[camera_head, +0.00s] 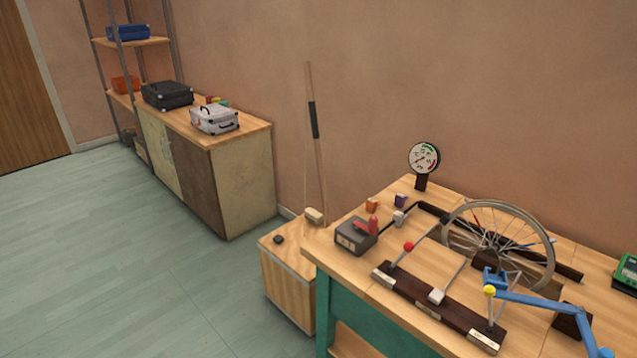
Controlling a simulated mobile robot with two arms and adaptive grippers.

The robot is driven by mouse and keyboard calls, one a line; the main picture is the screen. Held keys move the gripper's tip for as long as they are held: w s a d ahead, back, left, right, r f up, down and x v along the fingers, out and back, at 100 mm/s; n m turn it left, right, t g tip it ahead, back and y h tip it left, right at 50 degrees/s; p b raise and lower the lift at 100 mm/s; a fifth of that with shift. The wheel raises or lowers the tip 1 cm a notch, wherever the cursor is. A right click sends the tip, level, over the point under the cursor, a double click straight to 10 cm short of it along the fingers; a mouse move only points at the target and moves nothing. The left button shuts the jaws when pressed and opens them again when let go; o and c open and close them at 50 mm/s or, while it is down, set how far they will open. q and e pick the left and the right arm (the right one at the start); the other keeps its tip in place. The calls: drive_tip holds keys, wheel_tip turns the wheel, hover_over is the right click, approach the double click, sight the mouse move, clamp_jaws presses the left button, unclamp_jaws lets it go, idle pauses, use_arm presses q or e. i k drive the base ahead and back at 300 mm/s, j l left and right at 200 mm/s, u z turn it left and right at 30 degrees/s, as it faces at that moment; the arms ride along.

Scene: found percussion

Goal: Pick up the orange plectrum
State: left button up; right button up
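A small orange piece (372,204), which looks like the orange plectrum, is on the wooden workbench (350,283) near its back left. It is too small for its exact shape to be clear. A purple piece (401,200) and a pale grey piece (399,217) are close to its right. A dark grey box (355,236) with a red part (372,224) on it is in front of it. Neither of my grippers is in view.
A spoked wheel (498,240), a dial gauge (424,158) and a dark bar with rods (440,309) crowd the bench. A blue jointed lever (540,303) reaches over its right side. A low wooden box (285,285) stands left of the bench. The floor (120,260) farther left is clear.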

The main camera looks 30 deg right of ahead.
sight(372, 204)
drive_tip(key=i+j+z, duration=0.15)
drive_tip(key=i, duration=0.4)
drive_tip(key=i+j+z, duration=0.1)
drive_tip(key=i, duration=0.4)
